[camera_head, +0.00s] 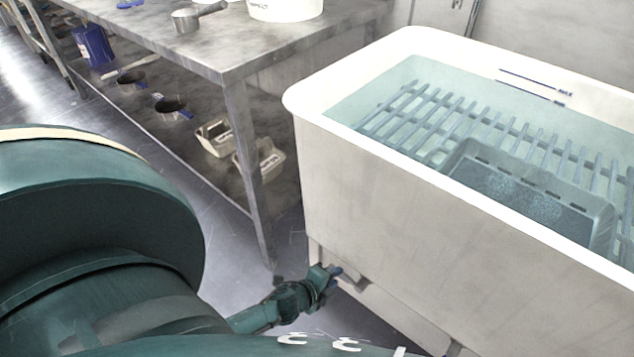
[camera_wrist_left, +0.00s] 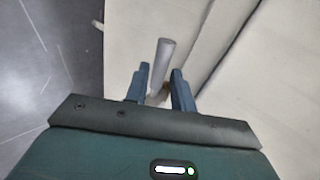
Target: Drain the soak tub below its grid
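The white soak tub (camera_head: 365,170) stands at the right in the head view. It holds clear bluish water (camera_head: 385,85) that covers a slatted grid (camera_head: 425,125) and a grey tray (camera_head: 530,190) resting on it. My left gripper (camera_head: 334,272) is low beside the tub's near left corner. In the left wrist view its two fingers (camera_wrist_left: 160,85) are apart, with a grey bar-like handle (camera_wrist_left: 164,58) between them. A gap shows on the handle's left; contact on its right is unclear. The handle's base is partly hidden. My right gripper is not in view.
A metal table (camera_head: 225,55) stands left of the tub, with a saucepan (camera_head: 186,19) and a white container (camera_head: 285,8) on top. Its lower shelf holds pans, a blue container (camera_head: 93,46) and beige holders. A table leg (camera_head: 252,175) stands near my left arm.

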